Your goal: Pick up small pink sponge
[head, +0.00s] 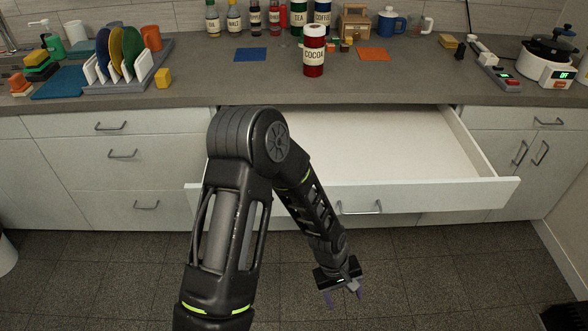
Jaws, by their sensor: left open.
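I cannot make out a clearly pink sponge. Several small sponge-like blocks lie at the left end of the counter: a yellow, green and dark stack (40,66), an orange block (19,86) and a yellow block (162,78) beside the dish rack. My left gripper (344,297) is open and empty, pointing down over the floor in front of the drawers, well below the counter and apart from everything. My right gripper is not in view.
A wide drawer (484,189) stands pulled out behind my left arm; its visible inside is empty. A red cocoa canister (314,51) stands mid-counter between a blue mat (250,55) and an orange mat (374,54). A dish rack (118,78) holds plates. A cooker (546,66) stands right.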

